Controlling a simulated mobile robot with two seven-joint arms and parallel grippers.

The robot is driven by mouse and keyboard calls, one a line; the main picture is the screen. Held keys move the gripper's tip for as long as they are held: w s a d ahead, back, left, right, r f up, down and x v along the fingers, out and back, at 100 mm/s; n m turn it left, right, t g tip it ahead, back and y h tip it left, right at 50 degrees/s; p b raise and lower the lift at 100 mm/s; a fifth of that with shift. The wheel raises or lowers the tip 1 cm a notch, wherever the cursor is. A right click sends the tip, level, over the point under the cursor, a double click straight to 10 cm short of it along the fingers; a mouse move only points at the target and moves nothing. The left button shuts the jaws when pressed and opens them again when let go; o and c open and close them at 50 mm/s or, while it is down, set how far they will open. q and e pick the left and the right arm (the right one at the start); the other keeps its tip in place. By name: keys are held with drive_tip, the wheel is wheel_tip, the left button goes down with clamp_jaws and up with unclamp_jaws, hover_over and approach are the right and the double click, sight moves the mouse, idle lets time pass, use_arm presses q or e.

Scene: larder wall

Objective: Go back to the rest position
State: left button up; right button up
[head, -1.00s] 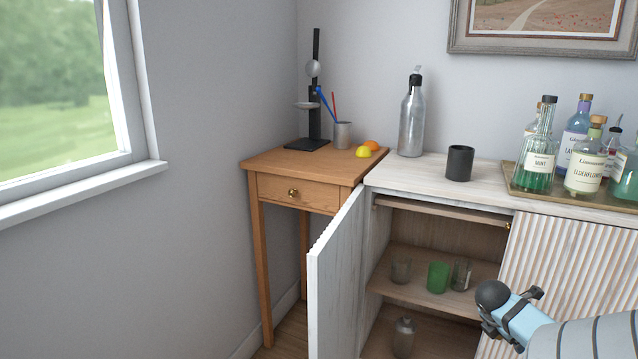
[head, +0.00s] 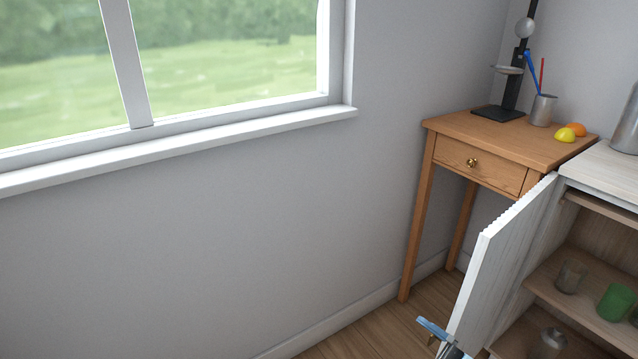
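A small blue and black part of mine (head: 440,333), which looks like the end of my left arm, shows at the bottom edge of the head view. My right gripper is not in view.
A wooden side table (head: 495,135) with a drawer stands behind the door. The cabinet (head: 607,165) is at the right edge, with a green cup (head: 614,302) inside. The wall below the window (head: 220,70) is clear.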

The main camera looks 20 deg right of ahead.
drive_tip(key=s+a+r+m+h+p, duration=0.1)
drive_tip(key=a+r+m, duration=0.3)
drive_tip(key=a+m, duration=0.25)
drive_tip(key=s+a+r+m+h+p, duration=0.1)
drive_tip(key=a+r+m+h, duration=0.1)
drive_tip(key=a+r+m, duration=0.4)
use_arm(q)
drive_tip(key=s+a+r+g+y+p, duration=0.4)
drive_tip(key=a+r+p, duration=0.4)
drive_tip(key=p, duration=2.9)
drive_tip(key=shift+r+g+y, duration=0.25)
drive_tip(key=shift+g+y, duration=0.65)
drive_tip(key=shift+y, duration=0.2)
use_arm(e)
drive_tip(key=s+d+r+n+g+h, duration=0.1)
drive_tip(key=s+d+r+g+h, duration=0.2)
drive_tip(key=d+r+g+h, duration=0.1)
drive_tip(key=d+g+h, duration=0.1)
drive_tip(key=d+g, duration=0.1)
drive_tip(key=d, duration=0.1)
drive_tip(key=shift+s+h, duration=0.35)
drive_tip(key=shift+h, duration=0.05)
